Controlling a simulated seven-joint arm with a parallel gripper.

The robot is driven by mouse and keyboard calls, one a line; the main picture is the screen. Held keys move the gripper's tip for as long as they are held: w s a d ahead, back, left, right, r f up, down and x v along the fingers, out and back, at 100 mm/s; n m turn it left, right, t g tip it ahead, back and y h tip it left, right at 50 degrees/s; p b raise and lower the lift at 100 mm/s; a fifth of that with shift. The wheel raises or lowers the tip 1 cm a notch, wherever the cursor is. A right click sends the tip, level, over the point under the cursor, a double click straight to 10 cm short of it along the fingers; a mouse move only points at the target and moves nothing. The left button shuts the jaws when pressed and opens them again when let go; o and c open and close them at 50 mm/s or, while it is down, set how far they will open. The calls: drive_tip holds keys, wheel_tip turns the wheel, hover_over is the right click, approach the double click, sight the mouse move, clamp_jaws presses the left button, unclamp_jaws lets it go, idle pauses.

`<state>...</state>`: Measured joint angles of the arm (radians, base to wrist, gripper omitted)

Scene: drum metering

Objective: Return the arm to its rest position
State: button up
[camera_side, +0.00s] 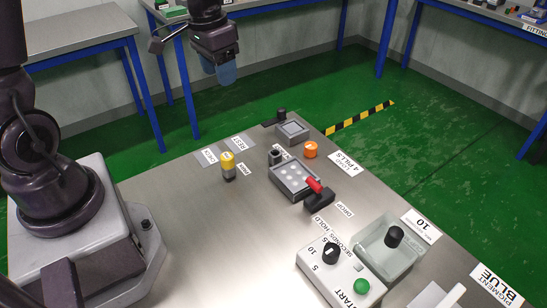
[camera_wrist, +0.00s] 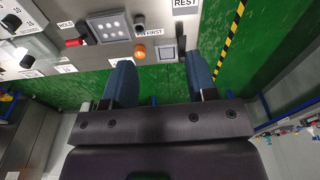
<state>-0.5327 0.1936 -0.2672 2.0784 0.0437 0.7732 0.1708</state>
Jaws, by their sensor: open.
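My gripper (camera_side: 222,70) hangs high at the top of the side view, past the far edge of the metal bench (camera_side: 190,215), with its blue fingers pointing down. In the wrist view my gripper (camera_wrist: 160,76) shows two blue fingers wide apart with nothing between them. Green floor and part of the bench's edge show beyond the fingertips. A white REST label (camera_wrist: 185,4) shows at the top of the wrist view; a REST label (camera_side: 241,142) also lies on the bench in the side view.
On the bench stand a yellow-topped cylinder (camera_side: 228,160), an orange knob (camera_side: 310,149), a dotted grey panel (camera_side: 290,176), a red lever (camera_side: 314,184), a clear box (camera_side: 375,262) and a control box with a green button (camera_side: 361,286). The air around my gripper looks clear.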

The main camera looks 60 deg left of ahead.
drive_tip(key=s+d+r+t, duration=0.4)
drive_tip(key=s+d+r, duration=0.5)
drive_tip(key=s, duration=0.5)
wheel_tip(320, 180, up, 2)
drive_tip(key=shift+d+r+m, duration=0.15)
drive_tip(key=shift+d+m, duration=0.15)
drive_tip(key=shift+m, duration=0.1)
drive_tip(key=shift+o, duration=0.3)
